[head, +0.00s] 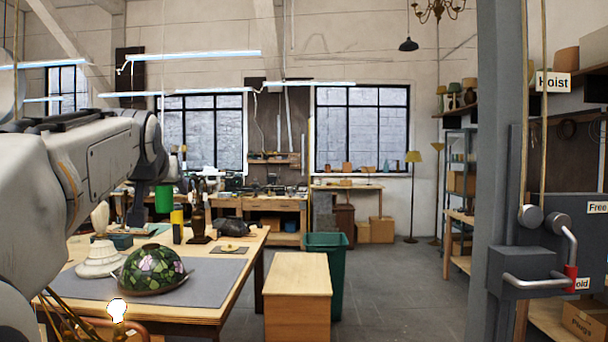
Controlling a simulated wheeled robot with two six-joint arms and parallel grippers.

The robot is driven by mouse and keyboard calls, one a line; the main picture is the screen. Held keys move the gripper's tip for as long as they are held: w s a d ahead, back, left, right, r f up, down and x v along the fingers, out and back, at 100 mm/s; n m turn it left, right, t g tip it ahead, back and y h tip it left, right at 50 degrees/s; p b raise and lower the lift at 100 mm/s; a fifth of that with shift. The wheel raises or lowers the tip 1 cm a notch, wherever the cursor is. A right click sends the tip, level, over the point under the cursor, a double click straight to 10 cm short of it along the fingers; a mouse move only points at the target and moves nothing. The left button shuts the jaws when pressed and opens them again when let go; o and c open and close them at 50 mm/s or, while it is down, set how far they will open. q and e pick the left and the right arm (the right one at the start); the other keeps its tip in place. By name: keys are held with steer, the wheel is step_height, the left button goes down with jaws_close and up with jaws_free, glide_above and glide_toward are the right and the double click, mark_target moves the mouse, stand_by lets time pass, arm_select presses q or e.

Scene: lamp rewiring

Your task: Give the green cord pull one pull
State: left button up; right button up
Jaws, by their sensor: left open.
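A green cylinder (164,198), which looks like the green cord pull, shows above the left part of the workbench. A thin line that may be its cord runs up above it, partly behind my arm. My left gripper (152,200) comes in from the left, with its dark fingers pointing down just beside the green pull. It is open. I cannot tell whether the pull lies between the fingers or touches them. My right gripper is not in view.
The workbench (205,312) holds a stained-glass shade (152,270), a white shade (100,262) and a bronze lamp base (198,222). A wooden cabinet (297,290) and green bin (337,265) stand right of it. A grey hoist post (497,130) with a crank stands at right. Floor between is clear.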

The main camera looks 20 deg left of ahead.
mark_target(166, 193)
arm_select(q)
steer(key=shift+x, duration=1.5)
jaws_close()
steer(key=shift+f+b, duration=1.1)
steer(key=shift+f, duration=0.35)
steer(key=shift+r+p, duration=1.25)
steer(key=shift+r, duration=0.2)
jaws_free()
